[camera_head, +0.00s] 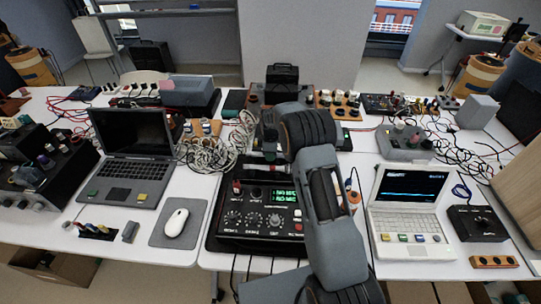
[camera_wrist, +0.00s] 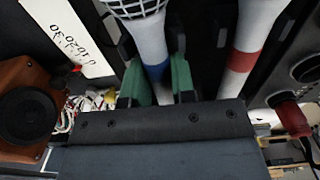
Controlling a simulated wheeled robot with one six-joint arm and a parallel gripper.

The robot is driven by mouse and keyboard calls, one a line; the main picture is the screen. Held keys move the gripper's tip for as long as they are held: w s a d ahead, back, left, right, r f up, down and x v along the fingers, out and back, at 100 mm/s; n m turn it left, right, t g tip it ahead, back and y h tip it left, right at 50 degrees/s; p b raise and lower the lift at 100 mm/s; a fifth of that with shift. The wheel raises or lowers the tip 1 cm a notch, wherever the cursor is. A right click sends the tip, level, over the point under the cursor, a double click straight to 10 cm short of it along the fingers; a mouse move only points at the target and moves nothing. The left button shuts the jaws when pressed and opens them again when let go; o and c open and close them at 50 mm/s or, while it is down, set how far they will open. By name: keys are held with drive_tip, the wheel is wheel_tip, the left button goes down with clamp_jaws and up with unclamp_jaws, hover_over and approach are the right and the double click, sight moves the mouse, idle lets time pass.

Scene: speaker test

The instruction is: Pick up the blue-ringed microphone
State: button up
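In the wrist view, the blue-ringed microphone (camera_wrist: 151,45) has a white handle, a mesh head at the top edge and a blue band low on the handle. My gripper (camera_wrist: 160,82) has green finger pads on both sides of the handle near the blue band. The pads stand close together, and the handle fills the space between them. A second white microphone with a red ring (camera_wrist: 242,61) stands apart to the right. In the head view, my arm hides my fingertips, and I cannot make out the blue-ringed microphone there.
In the wrist view, a brown speaker (camera_wrist: 27,113) is at left and a red plug (camera_wrist: 292,118) at right. In the head view, a black mixer (camera_head: 262,215) lies beside my arm. A grey laptop (camera_head: 135,165), a mouse (camera_head: 176,222) and a white laptop (camera_head: 410,205) crowd the table.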

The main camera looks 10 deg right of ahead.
clamp_jaws()
drive_tip(key=shift+r, duration=0.15)
